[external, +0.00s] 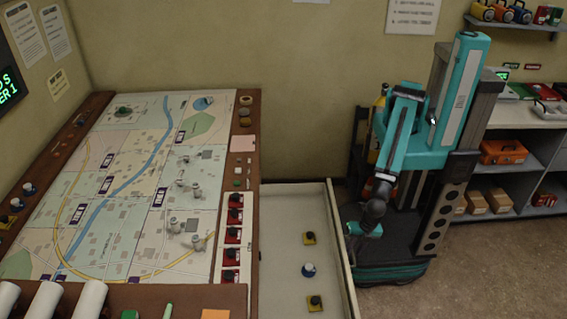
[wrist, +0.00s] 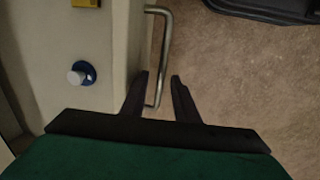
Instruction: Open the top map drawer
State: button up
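The map drawer (external: 283,215) stands pulled out from the right side of the map table in the external view. Its pale inside shows, with its front panel (external: 343,250) at the right; part of the drawer also fills the left of the wrist view (wrist: 105,55). A metal bar handle (wrist: 166,45) runs along the outside of the front. My gripper (wrist: 159,75) is open, with its two dark fingers on either side of the handle's lower part and gaps showing. In the external view my gripper (external: 364,229) is beside the drawer front, and the handle cannot be made out.
The drawer holds two yellow-and-black pieces (external: 309,238) (external: 315,302) and a blue-and-white knob-like piece (external: 308,270). The map table (external: 135,190) carries small figures and red switch boxes (external: 232,233). Shelves (external: 535,165) stand at the right. Bare floor (external: 470,270) lies right of my base.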

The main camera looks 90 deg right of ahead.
jog(key=shift+r, duration=0.1)
notch_tip(320, 180, up, 7)
jog(key=s+p, duration=0.1)
jog(key=p, duration=0.7)
jog(key=shift+s+p, duration=0.2)
jog(key=shift+p, duration=0.1)
jog(key=shift+r, duration=0.1)
jog(key=shift+f, duration=0.25)
dwell(0.5)
jog(key=shift+w+f+b, duration=0.2)
jog(key=shift+f+b, duration=0.85)
jog(key=shift+b, duration=0.3)
jog(key=shift+w+f+b, duration=0.2)
jog(key=shift+f+b, duration=0.8)
jog(key=shift+b, duration=0.35)
jog(key=shift+a, duration=0.1)
